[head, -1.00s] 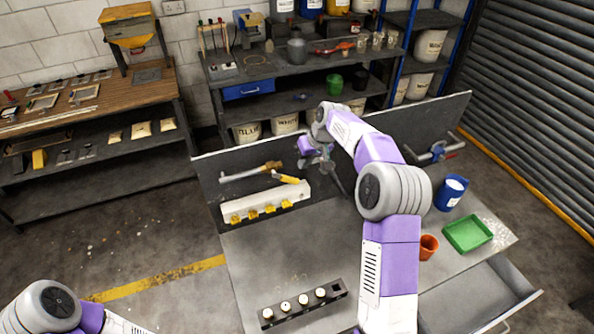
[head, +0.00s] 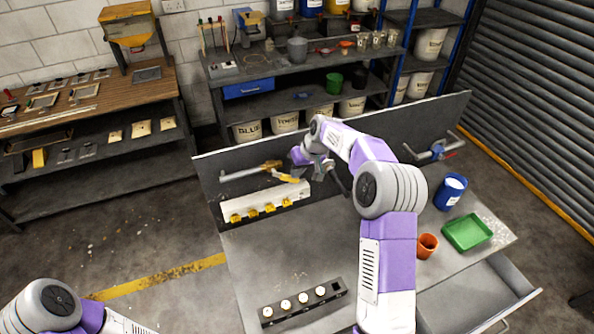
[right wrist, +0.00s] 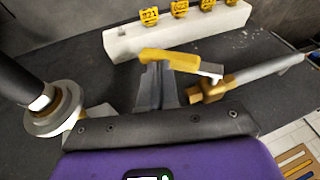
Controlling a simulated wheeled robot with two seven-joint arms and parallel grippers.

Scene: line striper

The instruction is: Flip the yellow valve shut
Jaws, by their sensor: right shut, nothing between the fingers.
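The yellow valve lever (head: 287,178) sits on a brass valve body (head: 271,165) at the end of a grey pipe (head: 240,174) on the bench's back panel. In the head view the lever points right and slightly down, away from the pipe. My right gripper (head: 304,177) is shut and empty at the lever's free end. In the right wrist view the lever (right wrist: 168,59) crosses just beyond the shut fingertips (right wrist: 158,72); I cannot tell whether they touch. The brass body (right wrist: 207,90) is right of the fingers. My left gripper is out of view; only its arm shows at lower left.
A white block with yellow tags (head: 262,204) stands close below the valve. A blue can (head: 451,192), orange cup (head: 427,246) and green tray (head: 468,232) are right.

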